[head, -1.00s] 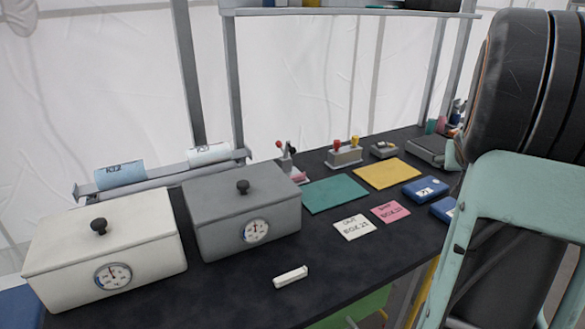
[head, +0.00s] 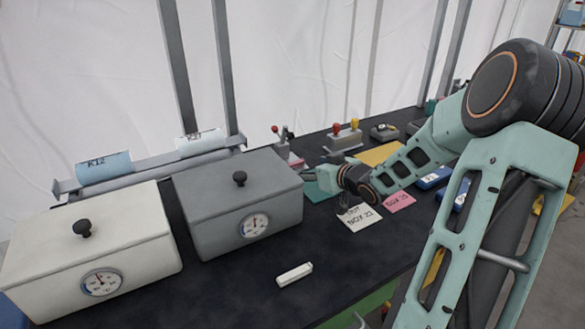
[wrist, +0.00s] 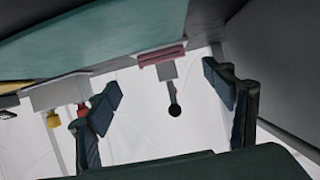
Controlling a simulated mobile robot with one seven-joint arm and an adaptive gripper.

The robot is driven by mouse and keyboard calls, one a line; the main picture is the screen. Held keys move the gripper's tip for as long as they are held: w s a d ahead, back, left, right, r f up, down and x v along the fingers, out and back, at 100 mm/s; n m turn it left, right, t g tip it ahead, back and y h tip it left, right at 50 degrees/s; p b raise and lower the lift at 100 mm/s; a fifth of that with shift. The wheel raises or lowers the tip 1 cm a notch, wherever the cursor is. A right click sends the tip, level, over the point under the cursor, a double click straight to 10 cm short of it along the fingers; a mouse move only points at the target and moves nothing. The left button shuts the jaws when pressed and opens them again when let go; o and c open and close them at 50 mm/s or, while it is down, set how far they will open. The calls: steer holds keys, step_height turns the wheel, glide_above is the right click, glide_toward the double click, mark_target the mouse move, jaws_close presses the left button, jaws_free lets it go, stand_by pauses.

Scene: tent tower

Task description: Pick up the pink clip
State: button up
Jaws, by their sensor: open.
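In the head view a small pink piece (head: 296,161), perhaps the pink clip, shows low at a lever stand, just behind the grey box's right end. In the wrist view, which looks upside down, a pink bar (wrist: 162,55) lies ahead between my fingers, beside a grey block and a rod with a black ball. I cannot tell whether the pink bar is a clip.
The grey lidded box (head: 245,215) stands close beside my gripper. A white lidded box (head: 80,260) is further left. A stand with red and yellow knobs (head: 343,137) is behind. A white bar (head: 294,274) lies on the clear black front of the table (head: 240,295).

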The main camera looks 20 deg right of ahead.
mark_target(295, 164)
steer(key=b+x, duration=0.1)
steer(key=x, duration=0.5)
steer(key=shift+w+a+f, duration=0.1)
steer(key=shift+a+f, duration=0.1)
steer(key=shift+c, duration=0.3)
steer(key=c, duration=0.8)
